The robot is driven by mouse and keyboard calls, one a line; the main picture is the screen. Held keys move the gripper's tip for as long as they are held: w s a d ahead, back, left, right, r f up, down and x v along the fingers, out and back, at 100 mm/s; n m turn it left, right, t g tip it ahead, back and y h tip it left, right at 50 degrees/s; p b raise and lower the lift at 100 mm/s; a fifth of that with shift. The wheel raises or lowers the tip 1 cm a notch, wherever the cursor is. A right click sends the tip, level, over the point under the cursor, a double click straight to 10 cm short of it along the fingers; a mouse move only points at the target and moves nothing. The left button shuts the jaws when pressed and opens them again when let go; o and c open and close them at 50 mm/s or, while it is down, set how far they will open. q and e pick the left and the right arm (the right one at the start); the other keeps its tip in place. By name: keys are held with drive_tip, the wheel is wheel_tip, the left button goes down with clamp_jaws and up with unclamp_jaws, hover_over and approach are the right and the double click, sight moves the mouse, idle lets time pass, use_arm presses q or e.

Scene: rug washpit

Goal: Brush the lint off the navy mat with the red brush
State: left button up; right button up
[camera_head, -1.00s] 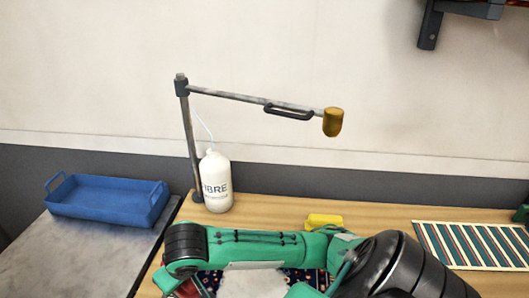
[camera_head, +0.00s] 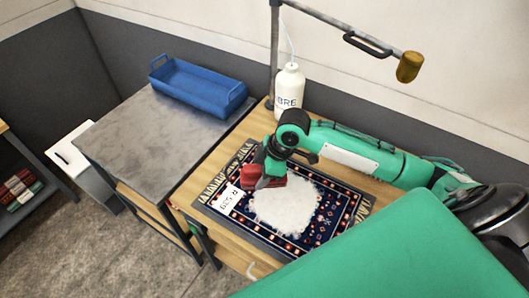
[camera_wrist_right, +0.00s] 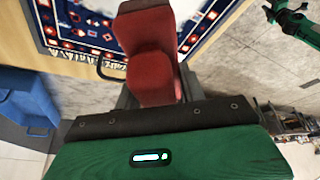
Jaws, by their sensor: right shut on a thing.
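The navy mat (camera_head: 325,232), with a patterned border and fringed ends, lies flat on the wooden table. A large white patch of lint (camera_head: 290,212) covers its middle. My right gripper (camera_head: 268,172) is shut on the red brush (camera_head: 262,179), which is over the mat at the left edge of the lint. I cannot tell whether the bristles touch. In the right wrist view the brush (camera_wrist_right: 153,62) fills the middle and hides part of the mat (camera_wrist_right: 85,25). A green and dark arm end at that view's top right may be my left gripper (camera_wrist_right: 286,16); its jaws are unclear.
A white label (camera_head: 230,198) lies on the mat's left part. A blue tray (camera_head: 205,92) rests on the grey bench (camera_head: 150,135) at left. A white bottle (camera_head: 289,92) stands behind the mat, beneath a metal boom with a yellow end (camera_head: 409,67). Floor lies open at lower left.

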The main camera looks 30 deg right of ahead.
drive_tip(key=n+p, duration=0.1)
drive_tip(key=r+n+g+p, duration=0.1)
drive_tip(key=n, duration=0.1)
drive_tip(key=w+d+n+g+p, duration=0.1)
drive_tip(key=n, duration=0.1)
drive_tip(key=shift+r, duration=0.3)
drive_tip(key=f+n, duration=0.1)
drive_tip(key=n, duration=0.1)
drive_tip(key=w+f+n+g+b, duration=0.1)
drive_tip(key=n, duration=0.1)
drive_tip(key=d+f+n+g+b, duration=0.1)
drive_tip(key=shift+w+d+f+n, duration=0.1)
drive_tip(key=shift+w+f+n, duration=0.05)
drive_tip(key=shift+f+n, duration=0.25)
drive_tip(key=shift+r, duration=0.1)
